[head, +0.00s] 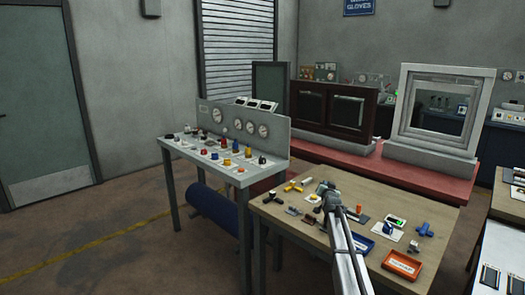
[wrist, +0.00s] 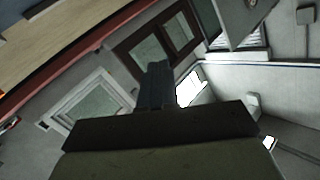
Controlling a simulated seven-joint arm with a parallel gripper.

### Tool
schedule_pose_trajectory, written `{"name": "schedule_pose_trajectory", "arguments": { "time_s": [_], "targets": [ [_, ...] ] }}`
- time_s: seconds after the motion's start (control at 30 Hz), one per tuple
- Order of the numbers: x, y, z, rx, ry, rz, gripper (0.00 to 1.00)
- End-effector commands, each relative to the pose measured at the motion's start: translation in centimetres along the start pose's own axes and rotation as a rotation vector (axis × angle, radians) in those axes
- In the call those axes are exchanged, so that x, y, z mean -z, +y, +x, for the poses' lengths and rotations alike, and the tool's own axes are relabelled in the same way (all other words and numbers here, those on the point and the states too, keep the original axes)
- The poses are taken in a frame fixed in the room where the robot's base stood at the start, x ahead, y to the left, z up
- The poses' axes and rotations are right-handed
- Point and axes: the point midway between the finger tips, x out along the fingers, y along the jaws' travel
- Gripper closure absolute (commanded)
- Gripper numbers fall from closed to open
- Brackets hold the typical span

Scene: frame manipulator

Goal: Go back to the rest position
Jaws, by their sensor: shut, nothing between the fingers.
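My gripper (head: 328,193) shows in the head view above the wooden table (head: 440,198), at the end of my arm reaching in from the bottom edge. It also shows in the wrist view (wrist: 157,72), where its fingers are together with nothing between them. In the wrist view the room appears tilted, with the window frames beyond the fingers. The gripper's exact height above the table is hard to tell.
Small valves and parts lie on the table around and beneath my gripper, with a blue tray (head: 386,251) and an orange tray (head: 402,265) at the front. A grey control panel (head: 262,136) stands left. A brown window frame (head: 333,107) and a white window frame (head: 437,153) stand behind on a red bench (head: 425,178).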

Motion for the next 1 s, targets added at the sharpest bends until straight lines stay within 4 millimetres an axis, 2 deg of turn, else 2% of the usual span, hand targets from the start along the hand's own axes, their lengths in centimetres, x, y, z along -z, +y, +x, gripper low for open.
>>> {"name": "schedule_pose_trajectory", "arguments": {
  "time_s": [0.03,0.17,0.3,0.37,0.4,0.43,0.47,0.5,0.57,0.7,0.87,1.0],
  "targets": [
    [-1.0,-3.4,0.2,0.035,0.013,-0.001,1.0],
    [-3.3,-11.1,0.1,0.12,0.052,0.006,1.0],
    [-6.8,-18.8,-1.1,0.21,0.073,0.012,1.0],
    [-9.2,-21.4,-2.2,0.24,0.062,0.012,1.0],
    [-11.4,-22.5,-3.1,0.253,0.043,0.007,1.0],
    [-13.0,-22.8,-3.8,0.257,0.022,0.0,1.0],
    [-14.8,-22.7,-4.5,0.256,-0.003,-0.008,1.0],
    [-17.1,-22.2,-5.4,0.249,-0.039,-0.019,1.0],
    [-20.3,-20.8,-6.7,0.231,-0.099,-0.039,1.0],
    [-27.2,-16.6,-9.8,0.176,-0.244,-0.088,1.0],
    [-34.1,-11.2,-14.2,0.107,-0.414,-0.138,1.0],
    [-39.6,-6.4,-18.9,0.046,-0.567,-0.18,1.0]
  ]
}}
